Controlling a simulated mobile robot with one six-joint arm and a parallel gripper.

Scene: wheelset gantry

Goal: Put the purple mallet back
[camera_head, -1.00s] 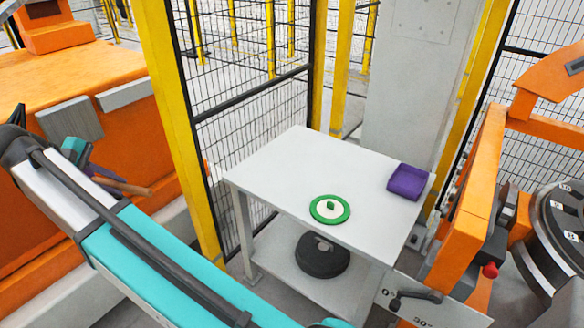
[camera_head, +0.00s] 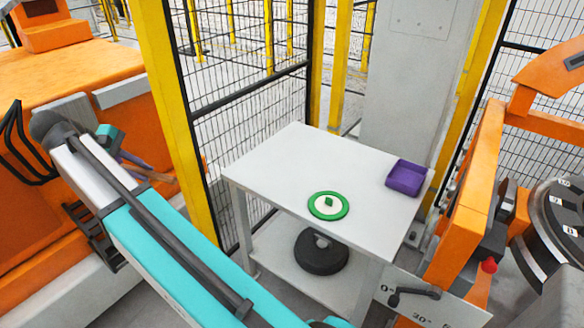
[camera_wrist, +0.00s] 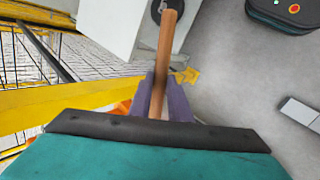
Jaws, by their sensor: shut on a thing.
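The mallet's brown wooden handle (camera_wrist: 166,58) stands out from my gripper in the wrist view, running up the picture. My gripper (camera_wrist: 162,88) is shut on this handle, with a purplish finger on each side. In the head view, my gripper (camera_head: 124,158) is at the left beside the orange machine, and the handle (camera_head: 150,172) points to the right. I cannot make out the mallet's head in either view. An open purple tray (camera_head: 405,190) lies on the right back corner of the white table (camera_head: 262,178), well apart from my gripper.
A green-rimmed disc (camera_head: 328,206) with a small green block lies near the table's front edge. A black round weight (camera_head: 320,262) is on the lower shelf. Yellow posts (camera_head: 178,130) and mesh fence stand behind. An orange fixture (camera_head: 468,210) stands close at the table's right.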

